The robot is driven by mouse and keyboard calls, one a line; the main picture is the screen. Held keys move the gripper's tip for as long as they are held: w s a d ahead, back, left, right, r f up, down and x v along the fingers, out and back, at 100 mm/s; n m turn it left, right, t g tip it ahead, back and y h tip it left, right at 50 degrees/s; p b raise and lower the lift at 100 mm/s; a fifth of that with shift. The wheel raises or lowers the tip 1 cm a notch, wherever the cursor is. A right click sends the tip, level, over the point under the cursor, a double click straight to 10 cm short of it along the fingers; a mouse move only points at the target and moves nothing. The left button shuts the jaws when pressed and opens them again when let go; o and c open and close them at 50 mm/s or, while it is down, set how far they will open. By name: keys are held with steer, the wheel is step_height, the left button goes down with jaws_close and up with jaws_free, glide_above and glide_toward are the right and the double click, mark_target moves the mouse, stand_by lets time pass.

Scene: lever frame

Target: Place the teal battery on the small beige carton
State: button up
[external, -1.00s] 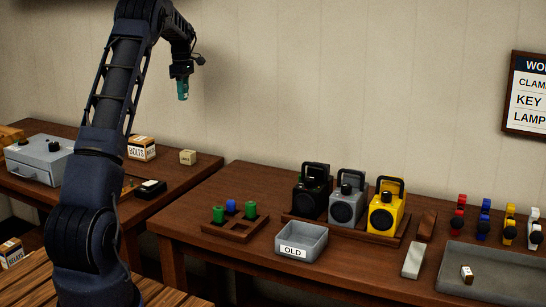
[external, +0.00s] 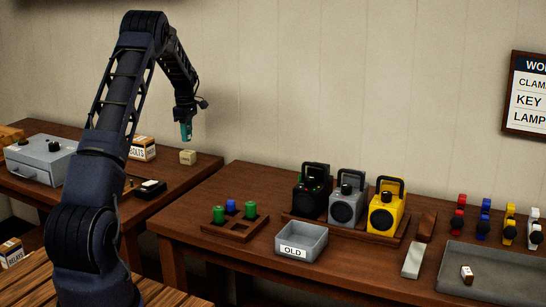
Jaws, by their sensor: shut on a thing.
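My gripper (external: 185,122) is shut on the teal battery (external: 186,132), which hangs upright below the fingers. The small beige carton (external: 188,157) stands near the right end of the left table. In the picture the battery is just above the carton, with a gap between them. How far apart they are in depth is hard to tell. The carton's top is in plain view.
A BOLTS box (external: 142,149) stands left of the carton, with a dark tray (external: 150,190) in front. A grey drawer box (external: 40,160) is further left. On the right table (external: 190,228) are a battery rack (external: 235,229), a grey OLD bin (external: 302,243) and lamps (external: 345,204).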

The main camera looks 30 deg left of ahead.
mark_target(188, 152)
steer(key=shift+f, duration=2.1)
steer(key=shift+f, duration=0.15)
steer(key=o, duration=1.1)
steer(key=shift+c, duration=0.2)
